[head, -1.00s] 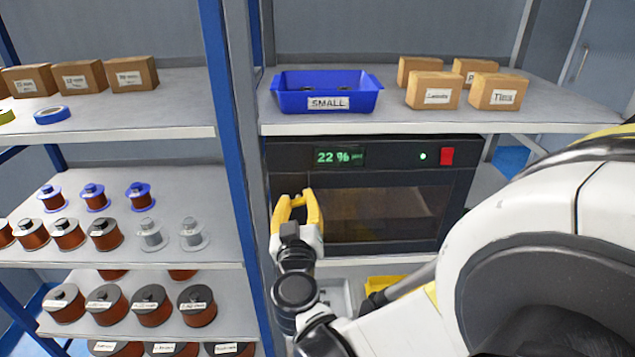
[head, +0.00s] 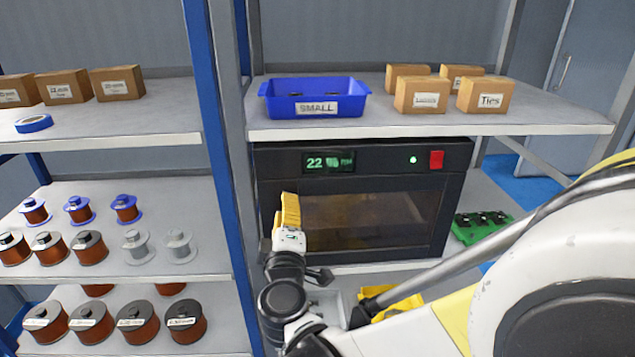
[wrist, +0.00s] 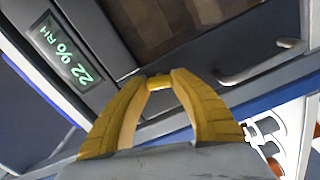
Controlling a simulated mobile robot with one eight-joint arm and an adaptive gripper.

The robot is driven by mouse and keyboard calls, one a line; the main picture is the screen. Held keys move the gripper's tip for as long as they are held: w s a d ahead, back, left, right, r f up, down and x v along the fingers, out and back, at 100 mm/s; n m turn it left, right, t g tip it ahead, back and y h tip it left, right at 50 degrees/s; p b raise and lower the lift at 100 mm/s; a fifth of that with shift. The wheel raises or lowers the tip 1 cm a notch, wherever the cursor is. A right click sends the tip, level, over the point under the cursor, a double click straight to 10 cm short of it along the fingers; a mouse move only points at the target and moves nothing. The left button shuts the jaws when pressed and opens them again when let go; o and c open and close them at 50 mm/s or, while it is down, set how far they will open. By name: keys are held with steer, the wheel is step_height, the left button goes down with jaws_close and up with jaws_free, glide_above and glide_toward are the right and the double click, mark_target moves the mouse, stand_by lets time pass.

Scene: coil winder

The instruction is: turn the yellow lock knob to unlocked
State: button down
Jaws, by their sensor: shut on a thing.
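The dark cabinet (head: 375,247) with a window door and a green display (head: 329,162) stands on the shelf. The small yellow lock knob (wrist: 158,82) shows in the wrist view between my yellow fingertips, on the cabinet's front. My gripper (head: 290,208) is at the left side of the cabinet front in the head view, seen edge-on, and hides the knob there. The wrist view shows the fingers (wrist: 157,84) shut on the knob, with the picture tilted. Most of the knob is covered, so its turn position cannot be told.
A metal bar handle (wrist: 262,66) is on the door, right of the fingers in the wrist view. A blue bin (head: 315,97) and boxes sit on the shelf above. A blue post (head: 217,150) and spool shelves stand left. A green tray (head: 480,226) lies right of the cabinet.

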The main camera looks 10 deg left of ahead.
steer(key=shift+n, duration=1.7)
steer(key=c, duration=1.1)
jaws_free()
steer(key=shift+f, duration=0.1)
steer(key=shift+o, duration=0.2)
steer(key=v, duration=0.7)
steer(key=shift+s, duration=0.2)
